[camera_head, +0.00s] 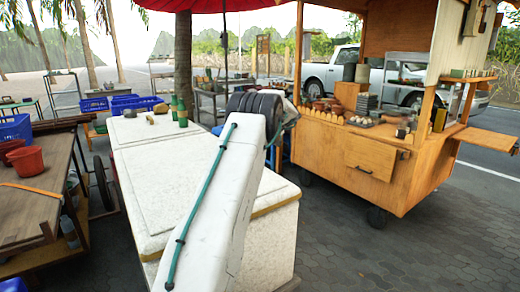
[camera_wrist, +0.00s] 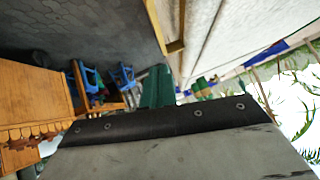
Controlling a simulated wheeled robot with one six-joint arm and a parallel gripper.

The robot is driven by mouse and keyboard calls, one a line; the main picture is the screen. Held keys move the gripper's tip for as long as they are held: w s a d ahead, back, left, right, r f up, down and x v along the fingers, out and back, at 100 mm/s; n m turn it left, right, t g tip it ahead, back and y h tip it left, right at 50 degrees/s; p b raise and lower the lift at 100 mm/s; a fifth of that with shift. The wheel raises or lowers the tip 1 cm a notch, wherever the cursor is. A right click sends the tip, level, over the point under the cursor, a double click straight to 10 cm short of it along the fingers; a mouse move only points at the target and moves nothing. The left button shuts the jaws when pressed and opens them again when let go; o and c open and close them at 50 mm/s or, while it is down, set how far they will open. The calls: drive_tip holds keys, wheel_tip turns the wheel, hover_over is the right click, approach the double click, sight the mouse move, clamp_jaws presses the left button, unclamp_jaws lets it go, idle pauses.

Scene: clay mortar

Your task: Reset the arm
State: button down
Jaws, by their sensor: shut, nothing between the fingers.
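My white arm with a teal cable rises across the middle of the head view, in front of a white-topped counter (camera_head: 145,170). The arm hides my gripper there. In the wrist view my gripper (camera_wrist: 158,70) shows as two dark green fingers close together, shut and empty. Green bottles (camera_head: 182,114) stand on the counter's far part, left of the arm. They seem to show in the wrist view (camera_wrist: 201,88) too, to the right of the fingers, apart from them.
A wooden food cart (camera_head: 375,170) with pots and jars stands at the right. A wooden table (camera_head: 25,215) with red pots (camera_head: 26,160) is at the left. Blue crates (camera_head: 125,102) lie behind the counter. The paving at the front right is clear.

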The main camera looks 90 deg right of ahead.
drive_tip(key=v, duration=0.8)
drive_tip(key=shift+r, duration=0.25)
